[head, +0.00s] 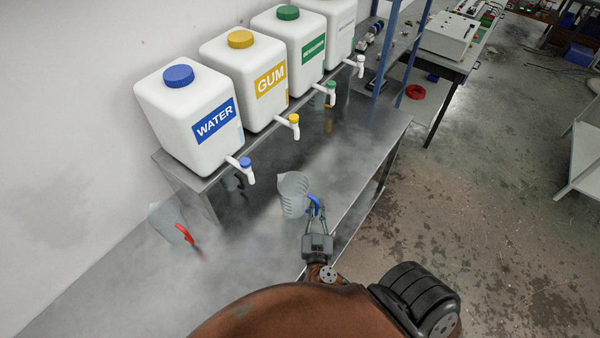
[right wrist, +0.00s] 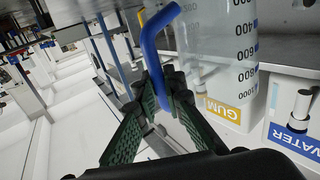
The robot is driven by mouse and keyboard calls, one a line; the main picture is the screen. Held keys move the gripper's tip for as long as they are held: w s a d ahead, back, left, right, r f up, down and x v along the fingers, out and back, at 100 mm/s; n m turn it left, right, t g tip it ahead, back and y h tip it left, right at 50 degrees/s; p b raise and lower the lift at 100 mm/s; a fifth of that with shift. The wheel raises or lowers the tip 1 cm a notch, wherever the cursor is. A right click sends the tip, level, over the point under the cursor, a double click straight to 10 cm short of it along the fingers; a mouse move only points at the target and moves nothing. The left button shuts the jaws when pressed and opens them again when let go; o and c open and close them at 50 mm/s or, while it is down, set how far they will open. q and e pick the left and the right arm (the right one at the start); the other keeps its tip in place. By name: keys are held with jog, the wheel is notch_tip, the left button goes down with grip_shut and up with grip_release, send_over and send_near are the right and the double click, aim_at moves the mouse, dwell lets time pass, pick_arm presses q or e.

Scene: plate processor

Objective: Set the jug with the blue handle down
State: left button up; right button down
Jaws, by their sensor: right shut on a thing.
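The clear graduated jug with the blue handle (head: 293,193) is over the front part of the metal bench. My right gripper (head: 314,212) is shut on its blue handle. In the right wrist view the jug (right wrist: 222,40) is close up, and the green finger pads of my right gripper (right wrist: 160,95) close around the blue handle (right wrist: 150,45). The jug looks roughly upright in the head view. I cannot tell whether its base touches the bench. My left gripper is not in view.
A second clear jug with a red handle (head: 183,232) is at the left. White WATER (head: 185,105) and GUM (head: 245,75) tanks and more tanks stand on a raised shelf behind, taps facing the bench. The metal bench top (head: 345,140) is clear to the right of the blue-handled jug.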

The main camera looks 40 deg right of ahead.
pick_arm(q)
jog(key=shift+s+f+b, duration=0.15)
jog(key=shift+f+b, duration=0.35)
jog(key=shift+b, duration=0.05)
pick_arm(e)
jog(key=f+x, duration=0.3)
jog(key=x, duration=1.5)
jog(key=shift+s+d+f, duration=0.15)
jog(key=shift+s+f, duration=0.05)
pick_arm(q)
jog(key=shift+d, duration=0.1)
pick_arm(e)
jog(key=c, duration=2)
grip_release()
jog(key=shift+f, duration=0.1)
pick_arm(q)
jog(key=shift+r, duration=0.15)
pick_arm(e)
jog(key=v, duration=1.2)
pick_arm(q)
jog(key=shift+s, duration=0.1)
